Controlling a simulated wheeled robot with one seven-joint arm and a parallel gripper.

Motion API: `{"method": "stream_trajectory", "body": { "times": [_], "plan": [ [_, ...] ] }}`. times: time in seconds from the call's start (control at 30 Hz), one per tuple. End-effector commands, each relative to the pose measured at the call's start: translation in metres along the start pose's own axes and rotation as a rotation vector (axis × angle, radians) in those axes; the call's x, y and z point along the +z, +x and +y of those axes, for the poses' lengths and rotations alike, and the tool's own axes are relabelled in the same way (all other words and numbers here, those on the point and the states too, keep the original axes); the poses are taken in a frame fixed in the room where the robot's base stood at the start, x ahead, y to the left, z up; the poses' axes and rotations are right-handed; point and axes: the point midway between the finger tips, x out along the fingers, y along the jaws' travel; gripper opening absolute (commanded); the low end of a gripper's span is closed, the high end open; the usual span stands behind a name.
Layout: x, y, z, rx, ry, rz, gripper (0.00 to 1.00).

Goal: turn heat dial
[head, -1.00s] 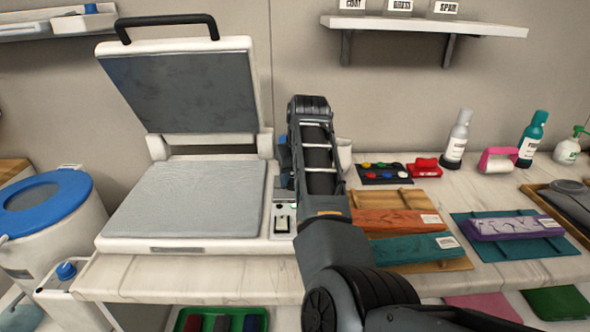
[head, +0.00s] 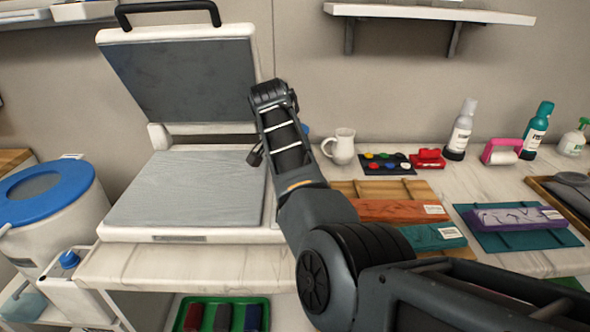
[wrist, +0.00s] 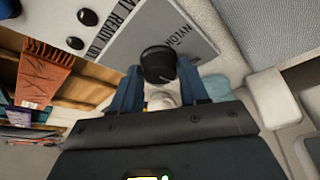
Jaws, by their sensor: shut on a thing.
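The heat dial (wrist: 158,64) is a round black knob with a light pointer mark, on a grey panel (wrist: 128,38) printed with words such as NYLON. My gripper (wrist: 161,88) has its blue fingers on either side of the knob and is shut on it. The heat press (head: 182,187) stands open in the head view, its upper plate (head: 182,80) raised. In that view my arm hides the dial, the panel and most of my gripper.
A white mug (head: 340,146) stands right of my arm. A blue-lidded bucket (head: 45,200) is at the left. A wall shelf (head: 430,14) hangs above.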

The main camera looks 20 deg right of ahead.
Motion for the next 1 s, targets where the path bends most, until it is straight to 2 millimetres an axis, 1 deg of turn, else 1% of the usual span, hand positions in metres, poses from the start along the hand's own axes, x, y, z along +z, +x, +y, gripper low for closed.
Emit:
{"method": "stream_trajectory", "body": {
  "times": [0.03,0.3,0.53,0.8,1.0],
  "plan": [
    [0.0011,0.0038,-0.001,0.017,0.04,0.001,0.14],
    [0.0011,0.0054,-0.0022,0.114,0.274,0.0,0.14],
    [0.0007,0.005,-0.0034,0.182,0.444,-0.001,0.14],
    [-0.0001,0.0041,-0.0032,0.239,0.573,-0.001,0.14],
    [-0.0004,0.0028,-0.0036,0.257,0.618,-0.001,0.14]
  ]
}}
